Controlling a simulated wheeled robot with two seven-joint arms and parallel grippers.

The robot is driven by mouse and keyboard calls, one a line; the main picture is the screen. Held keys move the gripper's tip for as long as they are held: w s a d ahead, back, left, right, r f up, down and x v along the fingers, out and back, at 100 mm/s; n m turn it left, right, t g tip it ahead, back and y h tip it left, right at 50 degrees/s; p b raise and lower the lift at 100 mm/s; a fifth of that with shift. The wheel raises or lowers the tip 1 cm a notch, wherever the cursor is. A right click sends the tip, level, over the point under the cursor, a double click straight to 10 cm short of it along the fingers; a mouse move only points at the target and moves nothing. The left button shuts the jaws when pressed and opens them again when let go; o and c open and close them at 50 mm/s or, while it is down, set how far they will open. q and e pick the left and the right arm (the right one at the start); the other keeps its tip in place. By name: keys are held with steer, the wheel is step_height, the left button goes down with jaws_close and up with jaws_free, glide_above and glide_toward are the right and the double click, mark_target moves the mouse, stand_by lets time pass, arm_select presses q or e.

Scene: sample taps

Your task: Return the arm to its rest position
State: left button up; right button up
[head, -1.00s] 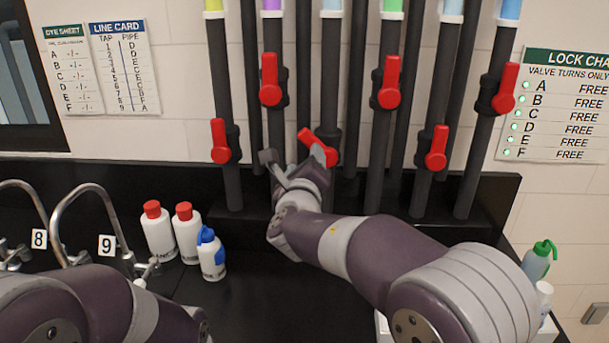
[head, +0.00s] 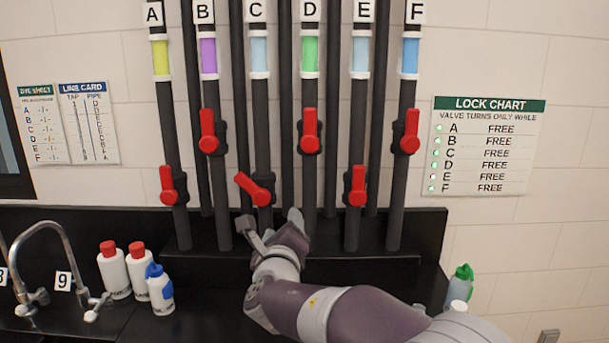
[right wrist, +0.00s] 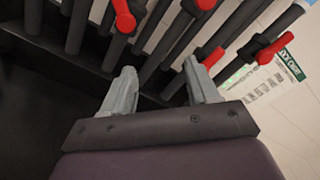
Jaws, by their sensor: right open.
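My right arm reaches in from the lower right of the head view. My right gripper (head: 270,228) is open and empty, just below the red handle of valve C (head: 255,189) and apart from it. That handle is tilted, its free end up and to the left. In the right wrist view the two grey fingers (right wrist: 162,88) stand wide apart with nothing between them, and dark pipes and red handles lie beyond. My left gripper is not in view.
Pipes A to F stand against the wall; the other red handles, such as valve D's (head: 310,131), look upright. White bottles (head: 114,270) and tap 9 (head: 45,265) stand at left. A green-capped bottle (head: 459,288) stands at right. The lock chart (head: 488,146) reads FREE throughout.

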steer(key=s+d+f+m+g+h, duration=0.2)
steer(key=s+d+f+m+g, duration=0.35)
steer(key=d+f+m, duration=0.45)
steer(key=s+d+f+m+g+h, duration=0.2)
steer(key=s+d+f+m+g, duration=0.35)
steer(key=d+f+m, duration=0.4)
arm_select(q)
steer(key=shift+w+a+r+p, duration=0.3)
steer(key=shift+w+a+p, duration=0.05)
arm_select(e)
steer(key=s+d+f+m+g+y, duration=0.1)
steer(key=s+f+m+g+y, duration=0.1)
steer(key=s+m, duration=0.7)
steer(key=s+d+f+m+g+y, duration=0.1)
steer(key=s+f+m+g+y, duration=0.1)
steer(key=s+f+m, duration=0.3)
steer(key=s+m+g, duration=0.1)
steer(key=s+m, duration=0.3)
steer(key=m, duration=0.7)
steer(key=shift+d+g, duration=0.2)
steer(key=shift+g, duration=0.1)
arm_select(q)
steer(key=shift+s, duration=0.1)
arm_select(e)
steer(key=shift+s, duration=0.2)
